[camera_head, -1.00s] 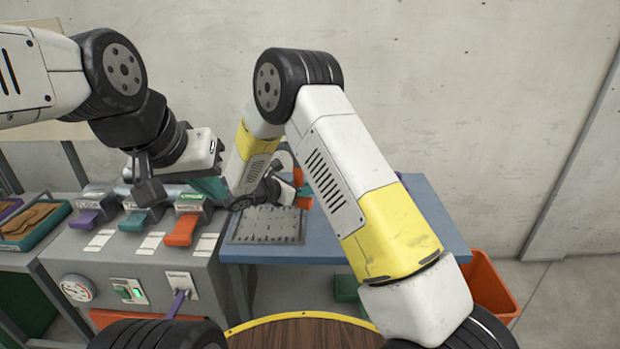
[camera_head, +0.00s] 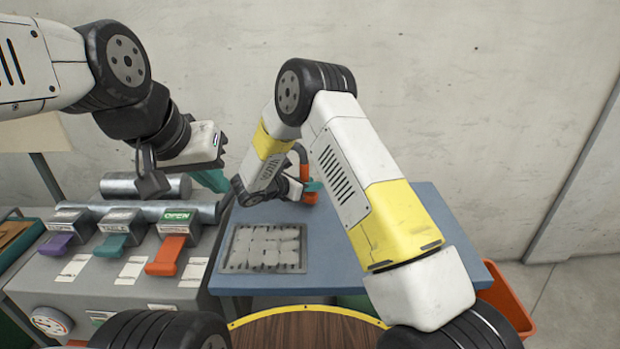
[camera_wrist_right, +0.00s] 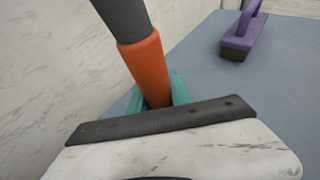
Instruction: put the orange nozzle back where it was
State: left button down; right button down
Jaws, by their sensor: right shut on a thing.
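The orange nozzle (camera_wrist_right: 146,68) stands tilted in my right gripper, with a dark grey hose or tube (camera_wrist_right: 120,16) running up from its top. In the head view the orange nozzle (camera_head: 304,172) shows in part beyond my right forearm, over the back of the blue table. My right gripper (camera_head: 308,187) is shut on it; teal fingers (camera_wrist_right: 177,88) show around its lower part in the wrist view. The nozzle's lower end is hidden there by the gripper body. My left gripper (camera_head: 211,180) hangs above the grey machine at left; its finger gap is hidden.
The blue table (camera_head: 330,275) bears a grey textured plate (camera_head: 263,248). A purple-handled brush (camera_wrist_right: 240,38) lies on the table. The machine at left has purple, teal and orange levers (camera_head: 172,255) and metal rollers (camera_head: 150,187) behind. An orange bin (camera_head: 508,300) stands at right. A concrete wall is behind.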

jog(key=shift+s+f, duration=0.2)
jog(key=shift+f, duration=0.65)
jog(key=shift+f, duration=0.15)
jog(key=c, duration=1.2)
grip_release()
jog(key=shift+o, duration=0.2)
